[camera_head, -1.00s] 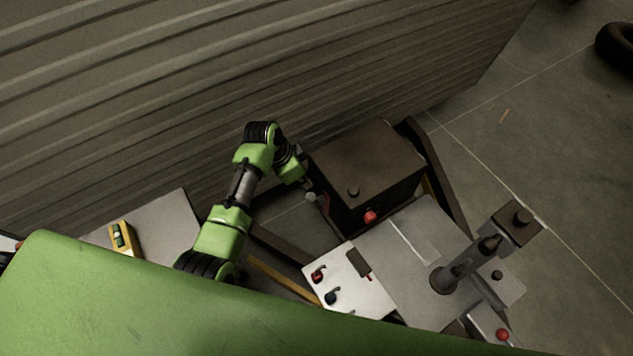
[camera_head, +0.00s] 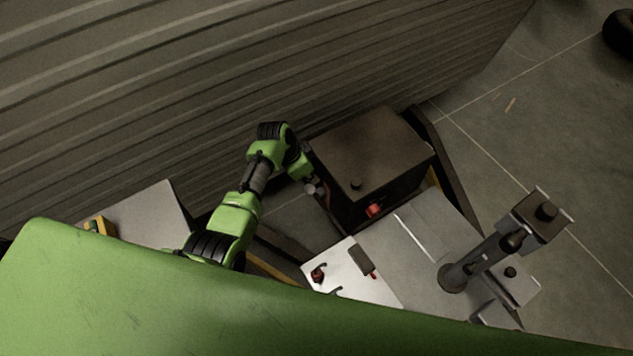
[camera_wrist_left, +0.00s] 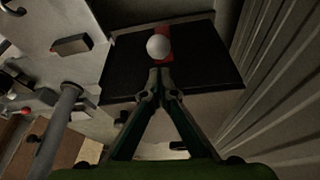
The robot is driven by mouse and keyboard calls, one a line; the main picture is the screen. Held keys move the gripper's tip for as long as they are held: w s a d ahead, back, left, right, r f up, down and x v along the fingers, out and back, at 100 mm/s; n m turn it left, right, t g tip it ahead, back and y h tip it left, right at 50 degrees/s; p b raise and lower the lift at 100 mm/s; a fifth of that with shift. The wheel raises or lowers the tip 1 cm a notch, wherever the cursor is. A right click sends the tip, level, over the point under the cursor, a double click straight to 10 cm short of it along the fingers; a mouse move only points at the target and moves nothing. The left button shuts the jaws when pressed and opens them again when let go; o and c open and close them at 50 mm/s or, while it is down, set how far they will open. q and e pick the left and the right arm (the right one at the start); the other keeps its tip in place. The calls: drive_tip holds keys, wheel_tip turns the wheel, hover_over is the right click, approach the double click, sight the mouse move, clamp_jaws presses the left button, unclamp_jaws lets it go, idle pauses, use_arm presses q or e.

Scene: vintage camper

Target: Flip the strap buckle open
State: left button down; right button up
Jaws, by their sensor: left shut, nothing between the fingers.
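A dark box (camera_head: 368,155) stands at the centre right in the head view. In the left wrist view its black face (camera_wrist_left: 205,68) carries a red strap (camera_wrist_left: 162,31) with a pale round knob (camera_wrist_left: 158,46) in front, which I take to be the buckle's lever end. The buckle's full shape is hidden. In the head view the pale knob (camera_head: 311,189) sits beside the box's left side. My left gripper (camera_wrist_left: 160,72) is shut and empty, its tips just short of the knob; I cannot tell whether they touch. My right gripper is out of view.
A corrugated wall (camera_head: 180,100) runs close behind my left arm. A white panel with small levers (camera_head: 348,270) and a grey post (camera_head: 490,260) stand right of the arm. A red knob (camera_head: 374,211) sticks out of the box's front. Open floor (camera_head: 540,120) lies to the right.

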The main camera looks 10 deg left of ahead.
sight(316, 190)
use_arm(q)
drive_tip(key=shift+b+x, duration=0.4)
drive_tip(key=shift+x, duration=1.6)
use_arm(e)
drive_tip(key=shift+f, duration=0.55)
use_arm(q)
drive_tip(key=shift+a, duration=0.1)
